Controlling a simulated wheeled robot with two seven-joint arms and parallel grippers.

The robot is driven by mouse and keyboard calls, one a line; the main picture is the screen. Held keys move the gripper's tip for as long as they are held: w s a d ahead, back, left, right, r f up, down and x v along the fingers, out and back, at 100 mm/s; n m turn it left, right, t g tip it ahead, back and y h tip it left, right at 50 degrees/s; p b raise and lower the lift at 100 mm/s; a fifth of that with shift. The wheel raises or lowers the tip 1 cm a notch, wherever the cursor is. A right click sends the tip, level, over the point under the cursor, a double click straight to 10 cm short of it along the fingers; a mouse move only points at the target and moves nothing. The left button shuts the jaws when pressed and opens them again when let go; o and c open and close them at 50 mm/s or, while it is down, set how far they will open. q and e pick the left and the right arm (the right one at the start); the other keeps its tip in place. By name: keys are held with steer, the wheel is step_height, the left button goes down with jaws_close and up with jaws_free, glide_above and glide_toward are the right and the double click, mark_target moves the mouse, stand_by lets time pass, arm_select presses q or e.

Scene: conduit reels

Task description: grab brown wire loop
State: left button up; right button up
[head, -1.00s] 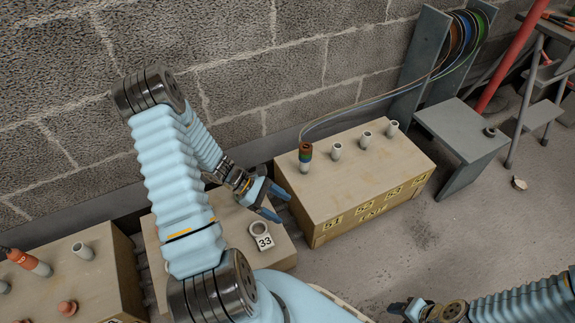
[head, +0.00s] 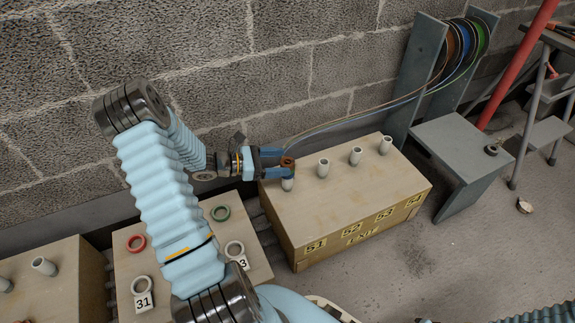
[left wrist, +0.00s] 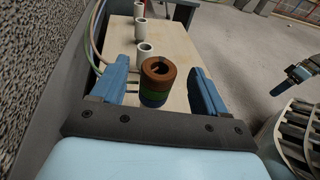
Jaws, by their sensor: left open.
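The brown wire loop (head: 288,161) is the top ring of a stack on the post above label 51. In the left wrist view the brown loop (left wrist: 158,70) sits above a green ring (left wrist: 155,94) and a blue ring (left wrist: 153,102). My left gripper (head: 273,162) is open at the stack. Its two blue fingers stand on either side of the loop, with gaps visible on both sides in the left wrist view.
The EXIT box (head: 350,200) carries three other bare posts, the nearest being one post (head: 323,168). Wires run from the stack to the reels (head: 462,50) at the back right. A grey stand (head: 450,140) is at right.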

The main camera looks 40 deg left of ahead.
mark_target(291, 161)
arm_select(q)
steer(key=shift+x, duration=1.55)
steer(key=c, duration=1)
steer(key=shift+r, duration=0.1)
